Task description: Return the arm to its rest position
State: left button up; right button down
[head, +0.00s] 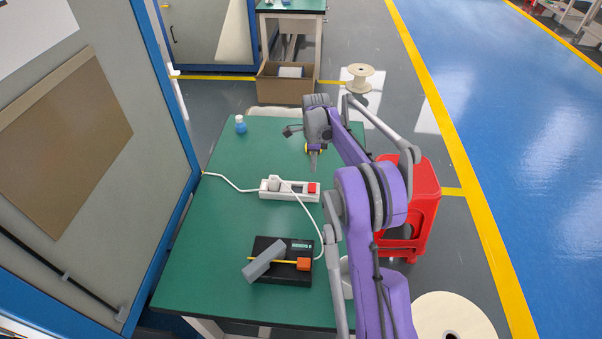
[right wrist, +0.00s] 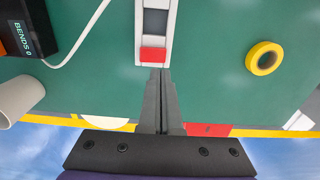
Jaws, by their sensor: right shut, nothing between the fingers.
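My right arm, purple and grey, reaches over the green table (head: 225,250) from the lower right in the head view. Its gripper (head: 313,168) points down above the table, a little beyond the white power strip (head: 306,196). In the right wrist view the right gripper (right wrist: 162,74) is shut and empty. Its fingertips appear just below the red switch (right wrist: 152,55) of the strip; I cannot tell whether they touch it. My left gripper is not in view.
A black tester (head: 285,272) with a grey lever stands at the table's front. A white cup (right wrist: 18,98), a yellow tape roll (right wrist: 264,58) and a blue bottle (head: 241,126) are on the table. A white cable (head: 235,186) runs from the strip. A red bin (head: 425,190) stands right of the table.

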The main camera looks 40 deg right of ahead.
jog(key=s+a+r+n+t, duration=0.1)
jog(key=s+a+r+n, duration=0.45)
jog(key=a, duration=0.35)
jog(key=s+a+r+n+t, duration=0.2)
jog(key=s+a+r+n, duration=0.25)
jog(key=a+n, duration=0.3)
jog(key=s+a+f+n+t, duration=0.1)
jog(key=s+a+f+n, duration=0.1)
jog(key=s+a+n, duration=0.3)
jog(key=s+a+f+n+t, duration=0.1)
jog(key=s+a+f+n, duration=0.2)
jog(key=s, duration=1)
jog(key=a+n, duration=0.3)
jog(key=n, duration=0.2)
jog(key=shift+s+f+t, duration=0.15)
jog(key=shift+f+t, duration=0.1)
jog(key=shift+t, duration=0.05)
